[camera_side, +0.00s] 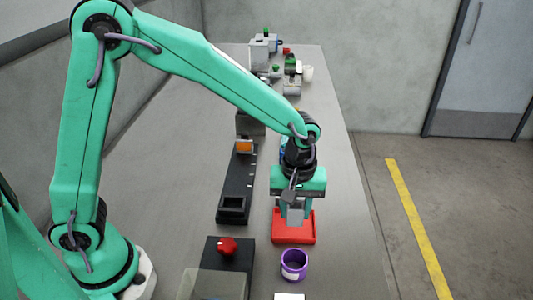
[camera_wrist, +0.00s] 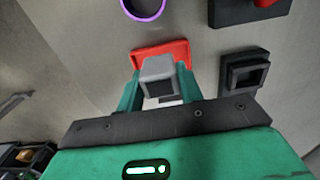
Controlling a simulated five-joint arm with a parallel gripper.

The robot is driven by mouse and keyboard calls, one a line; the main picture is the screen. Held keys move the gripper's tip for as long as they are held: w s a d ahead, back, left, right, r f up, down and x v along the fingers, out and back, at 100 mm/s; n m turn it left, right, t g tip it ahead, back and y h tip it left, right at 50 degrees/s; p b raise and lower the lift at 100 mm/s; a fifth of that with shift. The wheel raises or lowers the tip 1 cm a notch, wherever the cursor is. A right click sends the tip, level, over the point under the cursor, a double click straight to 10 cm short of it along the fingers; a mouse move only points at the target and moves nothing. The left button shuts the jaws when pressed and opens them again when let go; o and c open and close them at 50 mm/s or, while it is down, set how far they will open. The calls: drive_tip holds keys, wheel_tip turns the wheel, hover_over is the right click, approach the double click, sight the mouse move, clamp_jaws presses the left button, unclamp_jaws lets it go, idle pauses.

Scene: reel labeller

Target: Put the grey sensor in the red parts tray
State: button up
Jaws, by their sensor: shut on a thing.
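My gripper (camera_side: 294,213) is shut on the grey sensor (camera_side: 295,216), a small grey block. In the wrist view the sensor (camera_wrist: 158,74) sits between the two green fingers of my gripper (camera_wrist: 158,88), its dark square face towards the camera. The red parts tray (camera_side: 294,236) lies on the table below and around the sensor in the side view. In the wrist view the tray's red rim (camera_wrist: 147,52) shows behind the sensor. The sensor appears above the tray; whether it touches the tray floor I cannot tell. My gripper hides part of the tray.
A black rail (camera_side: 238,185) with an orange block (camera_side: 244,146) runs to the left. A red knob (camera_side: 227,246) sits on a dark box. Several small parts stand at the far table end. The table's right edge is close.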

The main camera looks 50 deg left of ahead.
drive_tip(key=w+a+f, duration=0.2)
drive_tip(key=w+a, duration=0.1)
drive_tip(key=shift+w+f, duration=0.15)
drive_tip(key=shift+f, duration=2.15)
drive_tip(key=shift+f, duration=0.2)
drive_tip(key=o, duration=1)
drive_tip(key=shift+r, duration=0.15)
wheel_tip(320, 180, up, 12)
drive_tip(key=shift+r, duration=0.15)
